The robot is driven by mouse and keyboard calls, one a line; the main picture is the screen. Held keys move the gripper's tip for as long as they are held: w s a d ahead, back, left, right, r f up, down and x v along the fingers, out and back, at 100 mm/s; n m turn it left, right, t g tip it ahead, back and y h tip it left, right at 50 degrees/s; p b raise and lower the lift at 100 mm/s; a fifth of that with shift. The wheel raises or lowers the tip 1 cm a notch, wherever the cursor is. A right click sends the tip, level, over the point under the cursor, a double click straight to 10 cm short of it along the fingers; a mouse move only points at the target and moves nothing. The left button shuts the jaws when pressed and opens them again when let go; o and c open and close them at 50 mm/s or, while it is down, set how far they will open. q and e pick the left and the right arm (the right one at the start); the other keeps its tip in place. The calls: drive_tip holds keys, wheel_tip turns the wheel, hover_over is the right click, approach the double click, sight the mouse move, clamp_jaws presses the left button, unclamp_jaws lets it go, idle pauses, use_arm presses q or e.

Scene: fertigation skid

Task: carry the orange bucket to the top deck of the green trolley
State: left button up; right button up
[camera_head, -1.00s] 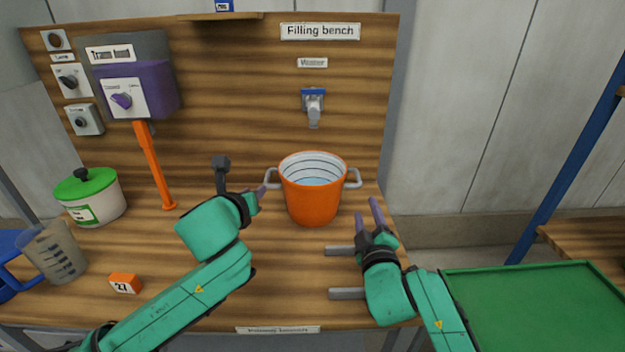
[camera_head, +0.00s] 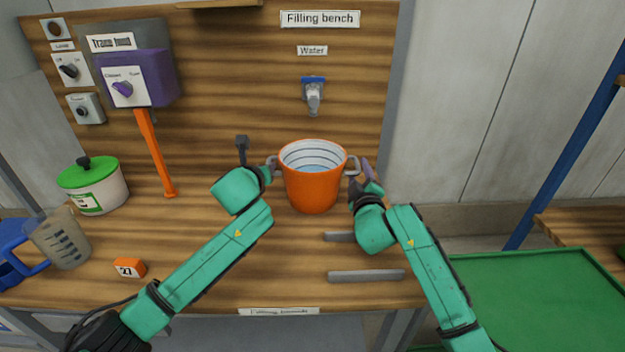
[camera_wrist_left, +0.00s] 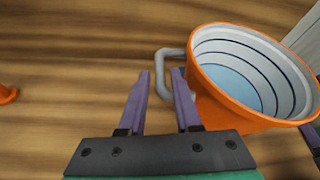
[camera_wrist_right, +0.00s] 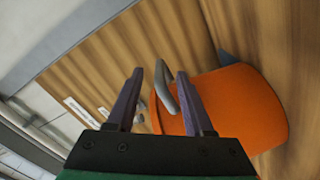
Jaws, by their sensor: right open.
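The orange bucket (camera_head: 312,191) stands upright on the filling bench below the tap, with pale blue water inside and a grey handle on each side. My left gripper (camera_wrist_left: 162,85) is open at the bucket's left handle (camera_wrist_left: 162,72), which lies between and just beyond its fingertips. My right gripper (camera_wrist_right: 160,80) is open, with the right handle (camera_wrist_right: 168,85) between its fingers. In the head view, my right gripper (camera_head: 368,172) is close beside that handle. The green trolley's top deck (camera_head: 540,300) is at the lower right, its visible part bare.
A water tap (camera_head: 313,95) is on the back board. A white pot with a green lid (camera_head: 92,185), a measuring jug (camera_head: 62,240) and an orange number block (camera_head: 129,268) stand on the left. Two grey bars (camera_head: 365,276) lie at the bench's front right.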

sight(355, 158)
use_arm(q)
drive_tip(key=x, duration=0.3)
drive_tip(key=shift+w+f, duration=0.2)
drive_tip(key=shift+w, duration=0.15)
use_arm(e)
drive_tip(key=w, duration=0.3)
drive_tip(key=shift+w, duration=0.4)
use_arm(q)
clamp_jaws()
use_arm(e)
drive_tip(key=c, duration=0.6)
clamp_jaws()
use_arm(q)
drive_tip(key=shift+a+f, duration=0.1)
